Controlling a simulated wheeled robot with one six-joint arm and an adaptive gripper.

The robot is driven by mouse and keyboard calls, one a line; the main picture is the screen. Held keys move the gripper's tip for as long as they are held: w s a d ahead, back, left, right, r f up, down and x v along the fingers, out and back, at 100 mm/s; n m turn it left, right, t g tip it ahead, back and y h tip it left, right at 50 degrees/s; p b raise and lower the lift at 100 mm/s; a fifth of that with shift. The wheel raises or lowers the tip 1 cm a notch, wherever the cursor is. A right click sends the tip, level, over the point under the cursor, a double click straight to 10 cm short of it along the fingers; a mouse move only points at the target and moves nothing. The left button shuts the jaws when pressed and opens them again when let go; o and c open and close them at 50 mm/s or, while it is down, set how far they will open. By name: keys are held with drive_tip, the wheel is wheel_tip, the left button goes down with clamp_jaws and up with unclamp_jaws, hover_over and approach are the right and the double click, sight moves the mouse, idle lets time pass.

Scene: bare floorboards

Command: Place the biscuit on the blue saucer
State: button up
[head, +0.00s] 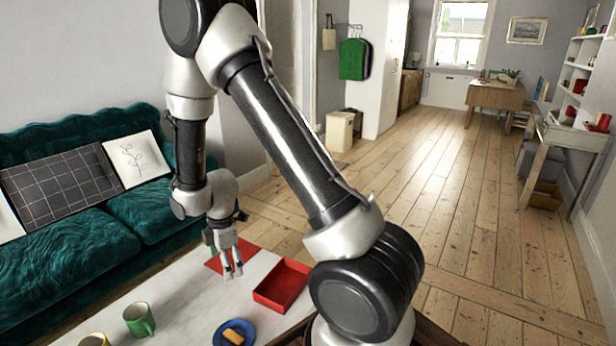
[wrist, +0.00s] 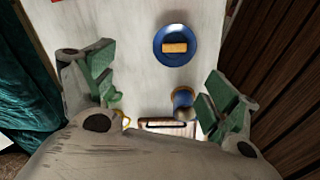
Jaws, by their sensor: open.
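The biscuit (head: 234,336) is a small orange-tan bar. It lies on the blue saucer (head: 249,326) on the pale table, at the bottom edge of the head view. The wrist view shows the biscuit (wrist: 174,48) lying across the middle of the saucer (wrist: 175,61). My gripper (head: 233,272) is above the table, farther back than the saucer, with its fingers pointing down. In the wrist view my gripper (wrist: 160,88) has its green-padded fingers wide apart with nothing held between them. The biscuit is clear of both fingers.
A red tray (head: 281,286) and a flat red piece (head: 214,263) lie near my gripper. A green mug (head: 139,320) and a yellow mug (head: 95,340) stand to the left. A small blue object (wrist: 183,97) shows below the saucer in the wrist view. A teal sofa (head: 70,247) borders the table.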

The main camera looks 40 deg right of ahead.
drive_tip(key=s+d+r+m+t, duration=0.1)
drive_tip(key=s+d+r+m, duration=0.15)
drive_tip(key=r, duration=0.55)
drive_tip(key=s+d+r+m, duration=0.2)
drive_tip(key=r+m, duration=0.1)
drive_tip(key=r, duration=0.4)
drive_tip(key=s+d+r+m+t, duration=0.1)
drive_tip(key=s+d+r+m, duration=0.15)
drive_tip(key=r, duration=0.55)
drive_tip(key=s+d+r+m, duration=0.2)
drive_tip(key=s+r+m, duration=0.2)
drive_tip(key=s, duration=0.4)
drive_tip(key=s+d+r+m+t, duration=0.1)
drive_tip(key=s+d+r+m, duration=0.2)
drive_tip(key=s+r+m, duration=0.2)
drive_tip(key=s+r, duration=0.1)
drive_tip(key=s, duration=0.2)
drive_tip(key=shift+s, duration=0.3)
